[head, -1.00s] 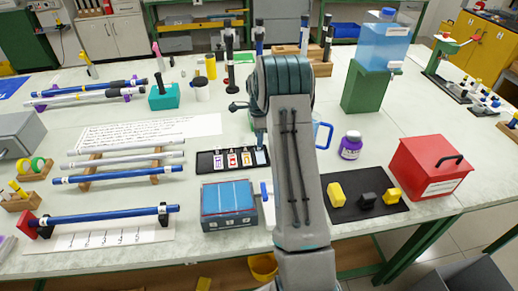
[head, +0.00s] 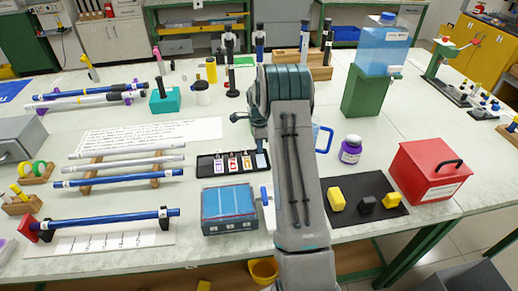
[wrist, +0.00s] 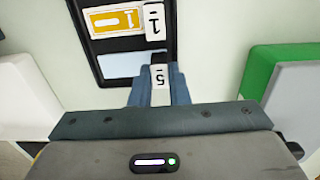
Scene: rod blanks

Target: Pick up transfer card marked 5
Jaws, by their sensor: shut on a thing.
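The transfer card marked 5 (wrist: 160,88) is a white strip standing between the blue-grey fingers of my gripper (wrist: 160,92) in the wrist view. The fingers are shut on it at the near edge of the black card tray (wrist: 166,18). Only its end with the digit shows; the rest is hidden. I cannot tell whether it is clear of the tray. A card marked 1 (wrist: 154,22), with an orange face beside it, sits farther up in the tray. In the head view the tray (head: 204,168) holds several cards, and my arm hides most of the gripper.
A blue-lidded box (head: 229,207) stands just in front of the tray. Racked rods (head: 125,165) lie to the left.

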